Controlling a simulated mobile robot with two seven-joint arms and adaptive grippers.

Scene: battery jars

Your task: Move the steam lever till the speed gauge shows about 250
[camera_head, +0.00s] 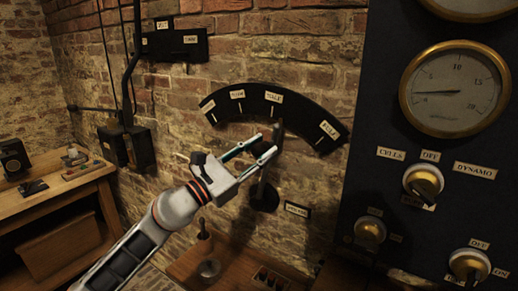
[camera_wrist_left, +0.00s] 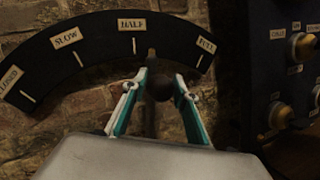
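The steam lever (camera_head: 264,190) is a dark upright arm on the brick wall, pivoted low, with its top against a black curved scale plate (camera_head: 232,112). The plate has several labels, including SLOW, HALF and FULL. In the left wrist view the lever's tip (camera_wrist_left: 151,55) stands just right of the HALF mark. My left gripper (camera_head: 270,143) has its fingers closed in on either side of the lever's dark round knob (camera_wrist_left: 160,86). No gauge marked up to 250 can be read. My right gripper is out of view.
A dark panel at right carries a brass gauge (camera_head: 456,89) numbered to about 20, its needle near the low end, and another gauge (camera_head: 474,6) cut off above. Knobs (camera_head: 423,182) sit below. A wooden bench (camera_head: 60,196) stands at left.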

